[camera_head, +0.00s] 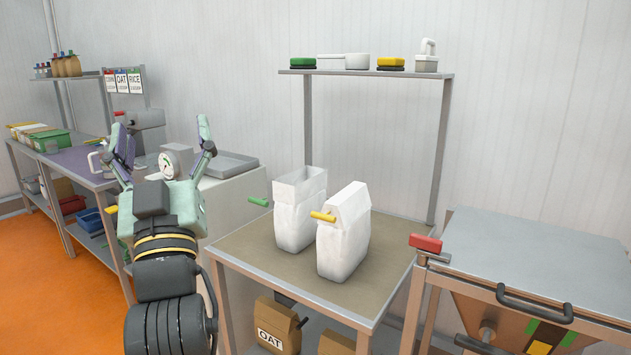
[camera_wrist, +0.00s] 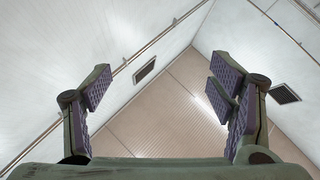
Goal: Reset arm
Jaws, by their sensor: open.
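My arm stands upright in front of the workbenches and hides part of the left bench and of the scale.
Orange floor (camera_head: 50,300) is clear at left.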

